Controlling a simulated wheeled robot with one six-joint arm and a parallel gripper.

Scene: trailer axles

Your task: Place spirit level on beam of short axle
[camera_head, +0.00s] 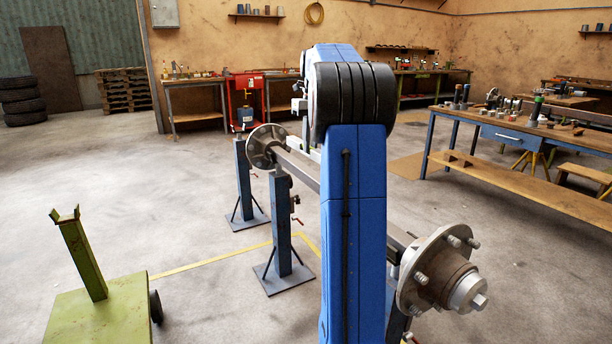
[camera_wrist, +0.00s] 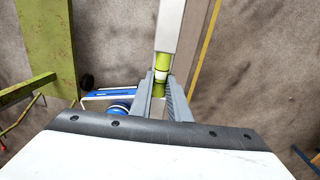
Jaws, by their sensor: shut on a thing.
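In the wrist view my gripper (camera_wrist: 161,82) is shut on the spirit level (camera_wrist: 171,28), a pale bar with a yellow-green vial section near the jaws. The level runs away from the jaws toward the top of the picture. A brown-grey beam (camera_wrist: 203,45) runs close beside it on the right; I cannot tell whether they touch. In the head view an axle has a hub (camera_head: 267,148) at its far end, a grey beam (camera_head: 298,168) and a large studded near hub (camera_head: 438,272).
Blue stands (camera_head: 279,225) stand under the axle. A green trolley with a post (camera_head: 84,255) is at the lower left. A workbench (camera_head: 530,135) with tools is at the right. A red cabinet (camera_head: 245,95) stands at the back. Floor on the left is open.

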